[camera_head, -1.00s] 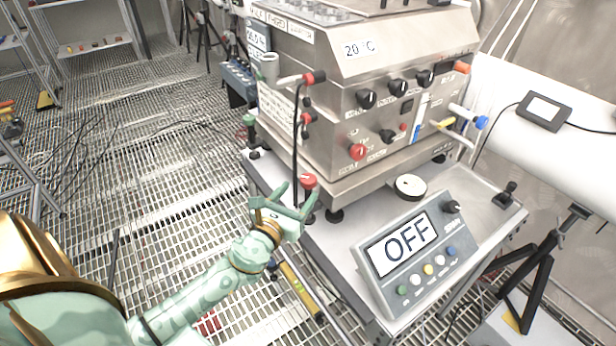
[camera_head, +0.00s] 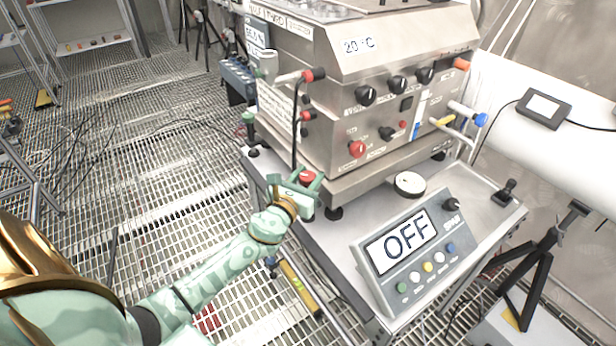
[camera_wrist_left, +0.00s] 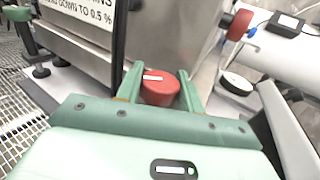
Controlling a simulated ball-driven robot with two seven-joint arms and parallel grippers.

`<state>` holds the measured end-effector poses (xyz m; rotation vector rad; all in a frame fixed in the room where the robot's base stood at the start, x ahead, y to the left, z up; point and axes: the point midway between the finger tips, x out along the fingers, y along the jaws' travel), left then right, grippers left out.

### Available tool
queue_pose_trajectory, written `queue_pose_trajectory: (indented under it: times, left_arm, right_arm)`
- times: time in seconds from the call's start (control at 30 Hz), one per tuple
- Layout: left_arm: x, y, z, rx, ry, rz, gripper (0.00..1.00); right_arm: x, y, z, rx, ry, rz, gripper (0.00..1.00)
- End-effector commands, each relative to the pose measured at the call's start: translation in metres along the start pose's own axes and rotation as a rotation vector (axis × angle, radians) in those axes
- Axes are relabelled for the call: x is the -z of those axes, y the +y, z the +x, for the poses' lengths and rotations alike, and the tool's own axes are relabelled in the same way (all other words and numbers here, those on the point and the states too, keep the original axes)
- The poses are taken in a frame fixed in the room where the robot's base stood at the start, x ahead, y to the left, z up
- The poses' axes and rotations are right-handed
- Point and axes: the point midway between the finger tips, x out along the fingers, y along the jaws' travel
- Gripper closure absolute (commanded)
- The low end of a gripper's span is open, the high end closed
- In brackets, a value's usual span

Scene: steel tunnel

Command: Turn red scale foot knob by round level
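The red scale foot knob (camera_head: 307,178) stands at the left front corner of the steel machine. My left gripper (camera_head: 308,173) has its two green fingers around this knob. In the left wrist view the red knob (camera_wrist_left: 160,88), with a small white mark on top, lies between the fingertips (camera_wrist_left: 160,76). The fingers are apart, one at each side of the knob; whether they touch it is not clear. A round white disc with a dark rim, which looks like the round level (camera_head: 409,184), lies on the grey tabletop right of the knob. My right gripper is not in view.
A grey control box (camera_head: 420,255) reading OFF stands on the tabletop (camera_head: 335,240). The steel machine (camera_head: 350,100) rises behind the knob. A dark cable hangs just above the knob. The grated floor at left is largely open.

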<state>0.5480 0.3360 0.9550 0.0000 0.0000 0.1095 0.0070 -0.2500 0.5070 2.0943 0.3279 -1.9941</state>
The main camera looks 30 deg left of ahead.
Motion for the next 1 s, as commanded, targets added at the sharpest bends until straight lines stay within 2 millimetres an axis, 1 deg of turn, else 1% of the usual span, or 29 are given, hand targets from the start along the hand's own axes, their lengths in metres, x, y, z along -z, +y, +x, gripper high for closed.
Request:
queue_pose_trajectory:
  times: [0.17,0.33,0.63,1.0]
  left_arm:
    - [-0.0003,-0.0008,-0.0002,-0.021,0.0,-0.002,0.85]
    - [-0.001,-0.001,-0.0001,-0.092,0.001,-0.003,0.85]
    - [0.0005,-0.0014,0.0,-0.316,0.002,-0.005,0.85]
    - [0.0024,-0.0004,-0.0002,-0.566,0.003,-0.003,0.85]
  right_arm:
    - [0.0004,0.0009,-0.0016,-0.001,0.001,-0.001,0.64]
    - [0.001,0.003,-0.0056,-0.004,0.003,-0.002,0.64]
    - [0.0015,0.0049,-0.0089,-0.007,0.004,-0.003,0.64]
    - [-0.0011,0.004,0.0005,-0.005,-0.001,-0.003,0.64]
